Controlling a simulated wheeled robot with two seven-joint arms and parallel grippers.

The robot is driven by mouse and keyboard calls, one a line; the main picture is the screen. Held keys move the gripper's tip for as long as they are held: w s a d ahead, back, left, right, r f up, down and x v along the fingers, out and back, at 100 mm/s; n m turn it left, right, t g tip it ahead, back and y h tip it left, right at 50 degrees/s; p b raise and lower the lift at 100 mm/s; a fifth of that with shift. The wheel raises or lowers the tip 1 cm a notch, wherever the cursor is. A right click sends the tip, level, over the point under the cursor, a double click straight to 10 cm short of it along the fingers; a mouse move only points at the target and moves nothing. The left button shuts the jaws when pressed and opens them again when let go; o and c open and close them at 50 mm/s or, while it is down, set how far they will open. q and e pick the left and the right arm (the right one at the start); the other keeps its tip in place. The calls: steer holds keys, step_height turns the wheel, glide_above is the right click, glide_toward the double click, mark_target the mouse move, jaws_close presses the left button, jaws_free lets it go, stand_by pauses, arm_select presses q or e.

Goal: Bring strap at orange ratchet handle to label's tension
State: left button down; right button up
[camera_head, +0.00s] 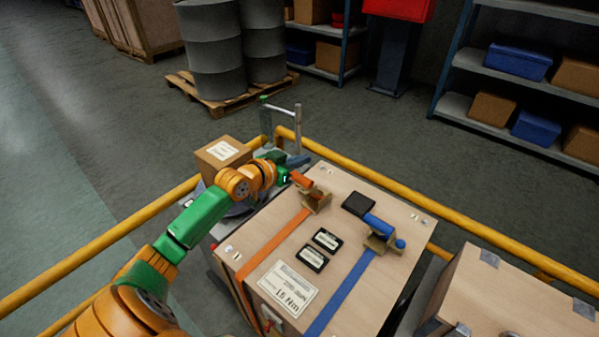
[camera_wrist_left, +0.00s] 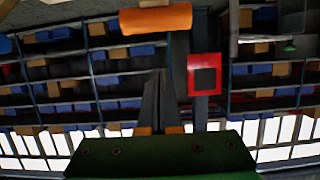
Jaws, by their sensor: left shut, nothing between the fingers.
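A wooden crate (camera_head: 350,265) carries an orange strap (camera_head: 270,246) and a blue strap (camera_head: 343,293). The orange strap runs to a ratchet with an orange handle (camera_head: 303,180); the handle also shows at the top of the left wrist view (camera_wrist_left: 156,19). A white label (camera_head: 287,287) lies on the crate top; its large print looks like 15 or 16 Nm. My left gripper (camera_head: 289,176) is beside the orange handle, and its fingers (camera_wrist_left: 160,88) are shut and empty. Any contact with the handle is unclear. My right gripper is out of view.
A blue ratchet handle (camera_head: 379,224), a black block (camera_head: 357,203) and two small dark displays (camera_head: 326,240) are also on the crate. Yellow rails (camera_head: 390,195) surround it. A small cardboard box (camera_head: 222,152) stands beyond my left arm. Another crate (camera_head: 500,295) stands at right.

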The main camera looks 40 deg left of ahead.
mark_target(300, 178)
arm_select(q)
steer(key=shift+x, duration=0.9)
steer(key=shift+f, duration=0.35)
steer(key=shift+s+f+p, duration=0.3)
steer(key=shift+s+f, duration=0.85)
steer(key=shift+f, duration=0.05)
steer(key=shift+w, duration=0.1)
steer(key=shift+f, duration=0.1)
